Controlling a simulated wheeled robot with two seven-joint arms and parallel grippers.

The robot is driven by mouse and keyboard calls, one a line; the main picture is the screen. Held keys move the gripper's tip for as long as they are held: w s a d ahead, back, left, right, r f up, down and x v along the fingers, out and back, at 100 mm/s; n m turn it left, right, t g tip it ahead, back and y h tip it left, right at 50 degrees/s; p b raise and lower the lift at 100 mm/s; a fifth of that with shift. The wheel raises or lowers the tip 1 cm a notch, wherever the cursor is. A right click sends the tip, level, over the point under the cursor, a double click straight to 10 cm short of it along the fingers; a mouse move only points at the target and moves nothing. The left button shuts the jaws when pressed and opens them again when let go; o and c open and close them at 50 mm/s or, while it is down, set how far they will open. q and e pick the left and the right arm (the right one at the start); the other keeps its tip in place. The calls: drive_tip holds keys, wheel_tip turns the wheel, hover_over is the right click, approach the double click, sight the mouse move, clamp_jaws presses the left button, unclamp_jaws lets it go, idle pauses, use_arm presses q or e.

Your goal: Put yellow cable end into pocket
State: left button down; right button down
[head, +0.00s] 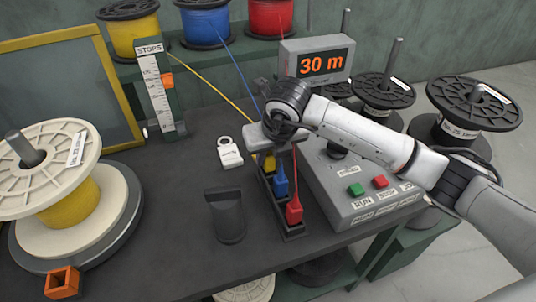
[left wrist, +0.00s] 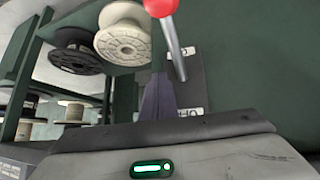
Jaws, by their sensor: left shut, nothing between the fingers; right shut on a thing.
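The yellow cable end (head: 267,163) shows just below my right gripper (head: 268,143), at the back pocket of the dark pocket rack (head: 292,233). My right gripper is shut on it and partly hides it, so I cannot tell how deep it sits. The blue cable end (head: 281,184) and the red cable end (head: 293,211) stand upright in the pockets in front of it. The yellow cable (head: 210,83) runs back to the yellow spool (head: 133,33). My left gripper (left wrist: 157,103) shows only in the left wrist view, shut and empty.
A grey control box (head: 355,190) stands right of the rack, under my right arm. A dark holder (head: 225,215) and a white tag (head: 229,152) lie to its left. A large cream spool (head: 60,195) is at far left. A red-knobbed lever (left wrist: 172,30) is near my left gripper.

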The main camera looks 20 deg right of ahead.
drive_tip(key=c, duration=1.5)
unclamp_jaws()
drive_tip(key=shift+o, duration=0.2)
drive_tip(key=shift+s+r, duration=0.15)
drive_tip(key=shift+r, duration=0.5)
use_arm(q)
drive_tip(key=shift+w+d+r, duration=0.15)
drive_tip(key=shift+d+r, duration=0.1)
drive_tip(key=shift+r, duration=0.2)
drive_tip(key=shift+w+d+r, duration=0.1)
drive_tip(key=shift+d+r, duration=0.1)
drive_tip(key=shift+r, duration=0.2)
use_arm(e)
drive_tip(key=v, duration=0.9)
drive_tip(key=shift+s, duration=0.1)
